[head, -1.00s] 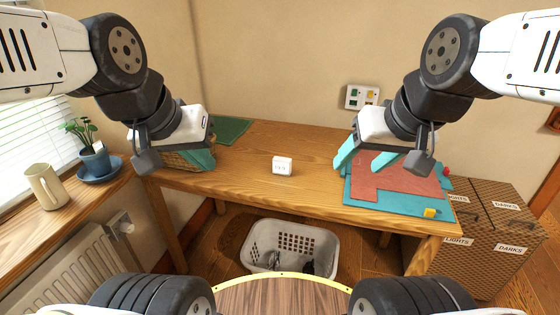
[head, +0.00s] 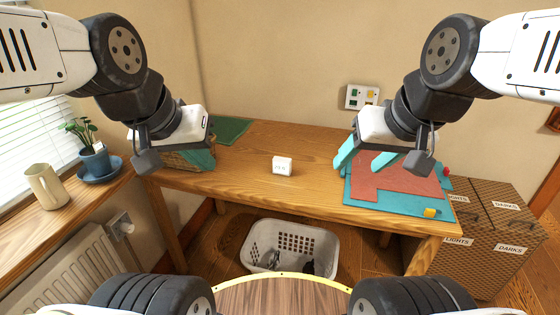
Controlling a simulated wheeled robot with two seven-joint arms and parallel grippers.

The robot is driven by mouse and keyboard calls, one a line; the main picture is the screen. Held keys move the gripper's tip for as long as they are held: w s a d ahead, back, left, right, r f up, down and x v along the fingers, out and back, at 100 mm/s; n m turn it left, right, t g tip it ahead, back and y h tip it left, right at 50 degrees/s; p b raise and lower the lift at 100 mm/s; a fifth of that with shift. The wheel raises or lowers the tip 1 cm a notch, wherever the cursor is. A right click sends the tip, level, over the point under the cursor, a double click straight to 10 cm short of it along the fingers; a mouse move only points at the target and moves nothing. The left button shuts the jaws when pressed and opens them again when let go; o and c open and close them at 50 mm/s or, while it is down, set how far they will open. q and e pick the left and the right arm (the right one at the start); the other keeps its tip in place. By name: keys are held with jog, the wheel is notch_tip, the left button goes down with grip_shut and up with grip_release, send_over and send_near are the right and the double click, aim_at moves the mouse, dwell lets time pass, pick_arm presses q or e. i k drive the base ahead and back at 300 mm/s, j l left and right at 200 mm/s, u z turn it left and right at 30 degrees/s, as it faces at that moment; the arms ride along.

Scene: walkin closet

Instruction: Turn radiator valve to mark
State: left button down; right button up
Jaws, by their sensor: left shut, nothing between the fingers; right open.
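The radiator (head: 66,281) stands at the lower left under the window sill. My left gripper (head: 208,160) is shut and empty, in front of a wicker basket at the table's left end, above and right of the valve. My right gripper (head: 358,162) is open and empty, over the left edge of the teal and red sheets on the table. A small white block (head: 282,166) with tiny, unreadable print stands mid-table.
The wooden table (head: 265,190) spans the middle. A beige mug (head: 46,186) and a potted plant (head: 95,158) stand on the sill above the radiator. A white laundry basket (head: 327,245) sits on the floor below. Labelled hampers (head: 490,262) stand at right.

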aim_at(127, 228)
jog(key=j+u, duration=0.2)
jog(key=u, duration=2.3)
jog(key=k+l+z, duration=0.15)
jog(key=k, duration=0.6)
jog(key=i+j, duration=0.1)
jog(key=i, duration=0.25)
